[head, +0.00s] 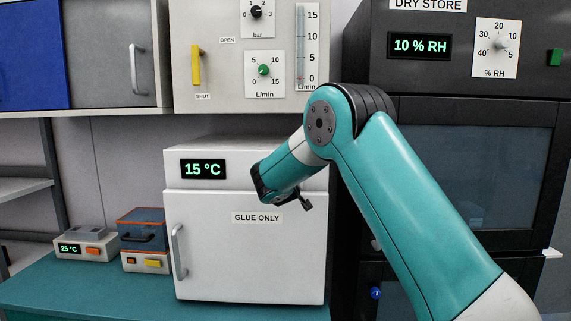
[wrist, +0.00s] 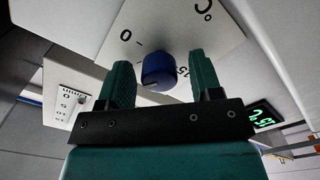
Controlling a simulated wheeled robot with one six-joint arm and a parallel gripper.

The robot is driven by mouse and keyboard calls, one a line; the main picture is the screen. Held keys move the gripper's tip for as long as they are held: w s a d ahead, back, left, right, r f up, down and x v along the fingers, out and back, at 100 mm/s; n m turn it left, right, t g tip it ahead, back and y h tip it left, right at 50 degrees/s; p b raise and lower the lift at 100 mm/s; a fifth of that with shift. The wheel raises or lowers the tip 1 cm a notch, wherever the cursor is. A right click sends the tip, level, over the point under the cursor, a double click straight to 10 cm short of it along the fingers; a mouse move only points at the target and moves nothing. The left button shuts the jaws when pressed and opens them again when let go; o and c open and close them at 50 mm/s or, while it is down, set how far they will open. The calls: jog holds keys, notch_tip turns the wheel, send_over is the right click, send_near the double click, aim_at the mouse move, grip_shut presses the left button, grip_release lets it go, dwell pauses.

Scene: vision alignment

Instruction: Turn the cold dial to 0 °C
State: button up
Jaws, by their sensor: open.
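The cold dial is a round blue knob (wrist: 158,72) on a white scale plate (wrist: 190,28) in the wrist view. Marks reading 0 and °C show on the plate, and another number is partly covered by a finger. My gripper (wrist: 161,66) is open, with one teal finger on each side of the knob. I cannot tell whether either finger touches it. In the head view the white glue fridge (head: 245,255) has a display (head: 202,169) reading 15 °C. My arm's end is at its upper front and hides the dial there.
Above the fridge is a panel with a yellow lever (head: 196,65), a green knob (head: 263,70) and a black knob (head: 256,12). A dark dry store cabinet (head: 465,90) stands right.

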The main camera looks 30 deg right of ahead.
jog(key=shift+w+d, duration=0.1)
jog(key=shift+w, duration=0.05)
jog(key=shift+c, duration=0.4)
jog(key=c, duration=0.8)
jog(key=shift+f, duration=0.1)
jog(key=shift+c, duration=0.2)
